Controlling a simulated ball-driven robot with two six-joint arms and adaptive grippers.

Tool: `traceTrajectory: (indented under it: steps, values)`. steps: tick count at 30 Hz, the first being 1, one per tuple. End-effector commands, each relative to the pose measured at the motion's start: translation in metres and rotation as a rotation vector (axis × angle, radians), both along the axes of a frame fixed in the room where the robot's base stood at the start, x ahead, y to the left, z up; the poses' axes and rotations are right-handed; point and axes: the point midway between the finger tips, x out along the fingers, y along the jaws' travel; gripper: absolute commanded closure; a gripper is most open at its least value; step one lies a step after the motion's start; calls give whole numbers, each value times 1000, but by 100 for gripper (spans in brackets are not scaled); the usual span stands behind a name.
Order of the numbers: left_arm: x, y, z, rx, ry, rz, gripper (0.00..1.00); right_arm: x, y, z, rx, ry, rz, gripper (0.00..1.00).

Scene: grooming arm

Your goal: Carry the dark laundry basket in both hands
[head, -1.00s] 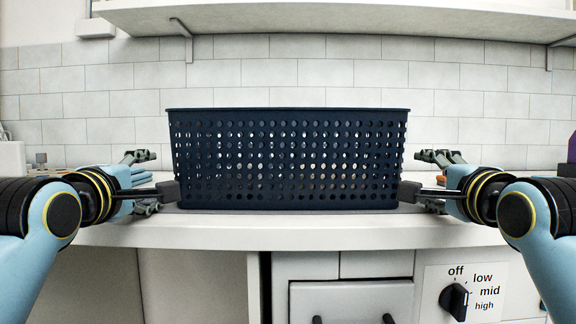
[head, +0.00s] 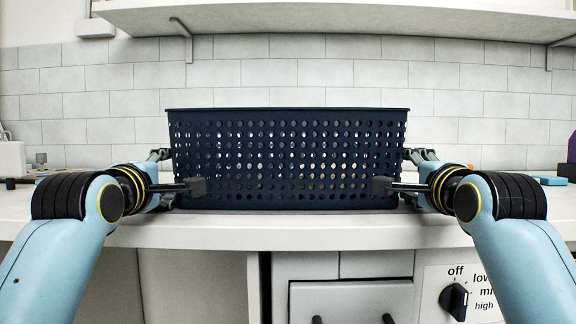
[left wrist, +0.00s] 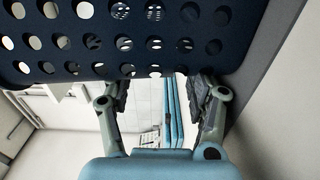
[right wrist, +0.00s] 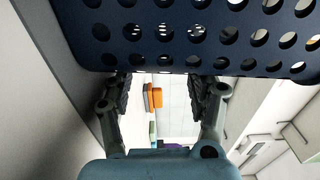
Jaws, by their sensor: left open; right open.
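The dark navy laundry basket (head: 287,160), with rows of round holes, stands upright on the white counter. My left gripper (head: 182,170) is at the basket's left end, and my right gripper (head: 405,170) is at its right end. In the left wrist view, the basket wall (left wrist: 120,35) fills the top, above the open fingers of my left gripper (left wrist: 160,100). In the right wrist view, the basket wall (right wrist: 190,35) likewise lies above the open fingers of my right gripper (right wrist: 160,95). Whether the fingers touch the basket cannot be told.
The white counter (head: 260,232) has its front edge just before the basket. A shelf (head: 340,18) hangs above. A stove knob (head: 453,301) is below at the right. Small items lie at both sides, including a blue one (head: 550,181) at the right.

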Motion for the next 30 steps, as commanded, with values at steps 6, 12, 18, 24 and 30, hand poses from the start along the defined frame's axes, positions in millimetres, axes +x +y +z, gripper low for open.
traceTrajectory:
  steps: [6,12,18,24,30]
  values:
    - [0,-4,1,-23,-1,-12,42,0,3,-1,7,2,9,42]
    - [-1,-5,14,-26,-8,-13,42,-1,4,11,9,-2,11,42]
    - [-2,-5,34,-28,-21,-13,42,-2,4,29,9,-9,11,42]
    - [-2,-5,33,-29,-22,-13,42,-2,4,26,9,-7,11,42]
    - [-2,-5,33,-29,-23,-13,42,-2,5,26,9,-6,12,42]
